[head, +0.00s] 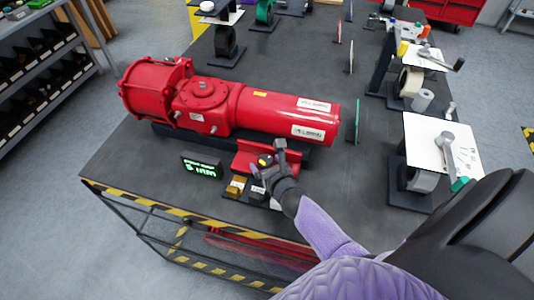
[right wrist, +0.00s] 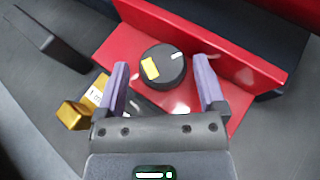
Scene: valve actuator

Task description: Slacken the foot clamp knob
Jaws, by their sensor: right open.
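The foot clamp knob (right wrist: 164,67) is a round black knob with a yellow mark and a white line. It sits on a red bracket (right wrist: 120,50) below the red valve actuator. In the head view the knob (head: 264,160) is small and partly hidden by my gripper. My right gripper (right wrist: 162,88) is open, its two purple fingers on either side of the knob's near part, with gaps to it; contact is not visible. In the head view my right gripper (head: 272,163) is over the bracket. The red actuator (head: 225,105) lies across the table. My left gripper is not in view.
A small black display with green digits (head: 202,166) stands left of the bracket. A brass block (head: 236,186) is just left of my gripper. Stands with white plates (head: 425,140) line the right side. The table's front edge has yellow-black striping (head: 180,212).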

